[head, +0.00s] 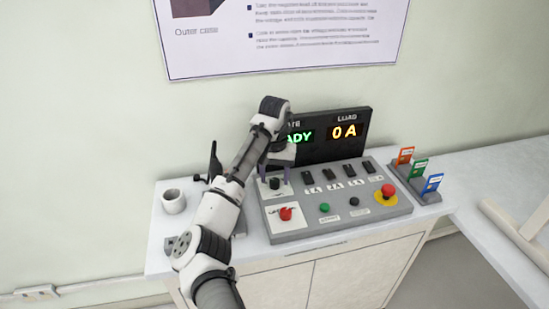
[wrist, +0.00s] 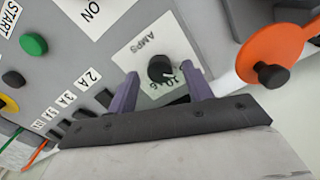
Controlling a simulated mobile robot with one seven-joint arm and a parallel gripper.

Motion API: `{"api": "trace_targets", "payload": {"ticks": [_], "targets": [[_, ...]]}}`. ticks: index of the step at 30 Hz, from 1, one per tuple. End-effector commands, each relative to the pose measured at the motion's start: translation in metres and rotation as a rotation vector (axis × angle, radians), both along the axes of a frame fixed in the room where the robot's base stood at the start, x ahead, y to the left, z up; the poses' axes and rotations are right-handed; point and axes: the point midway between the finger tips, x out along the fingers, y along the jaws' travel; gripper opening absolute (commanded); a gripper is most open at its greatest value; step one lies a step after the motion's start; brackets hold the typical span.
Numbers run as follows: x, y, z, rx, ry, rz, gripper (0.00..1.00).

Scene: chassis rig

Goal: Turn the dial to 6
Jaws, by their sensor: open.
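The dial is a small black round knob (wrist: 160,68) on a white plate marked AMPS (wrist: 132,58). In the wrist view the numerals 10 and 6 show beside it, on the side toward my gripper; a light mark on the knob lies toward them, but I cannot tell which number it meets. The dial (head: 274,184) also shows in the head view, at the console's upper left. My gripper (wrist: 162,73) is open, its two purple fingers on either side of the knob. I cannot tell whether they touch it. The display (head: 345,132) reads 0 A under LOAD.
The grey console (head: 335,224) carries a red knob (head: 286,214), green button (head: 324,208), black switches and a red emergency button (head: 388,190). An orange piece (wrist: 270,45) with a dark round end lies close right of my fingers. A mug (head: 173,201) stands left.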

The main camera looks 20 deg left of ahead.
Motion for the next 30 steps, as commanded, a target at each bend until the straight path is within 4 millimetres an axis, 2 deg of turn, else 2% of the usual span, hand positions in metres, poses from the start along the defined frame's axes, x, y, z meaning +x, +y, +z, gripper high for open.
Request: {"api": "trace_targets", "payload": {"ticks": [9, 15, 21, 30], "targets": [[0.0, 0.001, 0.067, 0.007, -0.003, 0.0, 0.5], [0.0, 0.001, 0.103, 0.005, -0.002, 0.002, 0.5], [0.0, 0.001, 0.123, 0.002, -0.002, 0.001, 0.5], [0.0, 0.0, 0.127, -0.001, 0.0, 0.0, 0.5]]}}
